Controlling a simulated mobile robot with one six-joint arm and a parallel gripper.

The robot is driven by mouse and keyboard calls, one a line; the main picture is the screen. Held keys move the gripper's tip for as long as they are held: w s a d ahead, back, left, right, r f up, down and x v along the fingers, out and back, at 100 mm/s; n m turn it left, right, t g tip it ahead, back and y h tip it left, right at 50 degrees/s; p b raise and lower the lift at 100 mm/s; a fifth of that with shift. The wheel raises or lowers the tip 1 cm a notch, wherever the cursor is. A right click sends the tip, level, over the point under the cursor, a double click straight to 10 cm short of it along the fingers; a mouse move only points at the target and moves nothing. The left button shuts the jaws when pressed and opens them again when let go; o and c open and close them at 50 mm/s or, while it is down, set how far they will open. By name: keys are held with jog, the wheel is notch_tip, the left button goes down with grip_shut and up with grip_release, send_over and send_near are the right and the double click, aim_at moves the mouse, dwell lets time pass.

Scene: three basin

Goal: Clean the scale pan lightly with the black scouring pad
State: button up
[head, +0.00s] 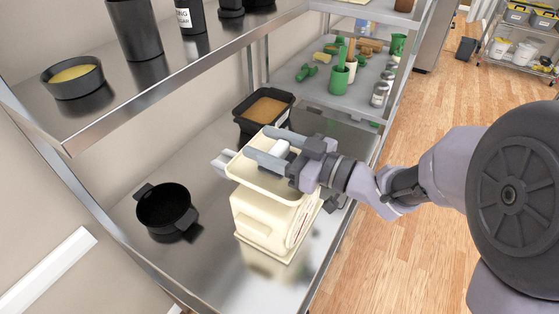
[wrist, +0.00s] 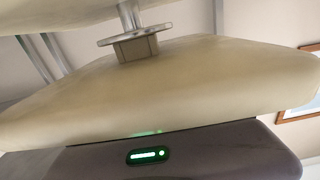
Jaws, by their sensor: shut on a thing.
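The scale (head: 268,222) is a cream box on the lower steel shelf, with its cream pan (head: 255,180) on top. My gripper (head: 266,150) reaches in from the right, low over the pan. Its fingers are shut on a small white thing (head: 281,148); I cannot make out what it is. No black scouring pad can be made out. In the wrist view a metal post with a flange (wrist: 128,40) stands between two cream surfaces of the scale, very close. The fingertips are not visible there.
A black pot (head: 165,207) stands on the shelf left of the scale. A black tray with brown contents (head: 264,107) is behind it. The upper shelf (head: 190,62) with jars hangs over the left side. Green tools and shakers are on the far shelf.

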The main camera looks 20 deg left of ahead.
jog(key=w, duration=0.3)
jog(key=shift+w+d+f, duration=0.1)
jog(key=shift+d, duration=0.05)
jog(key=shift+w, duration=0.1)
jog(key=shift+f, duration=0.15)
dwell(0.5)
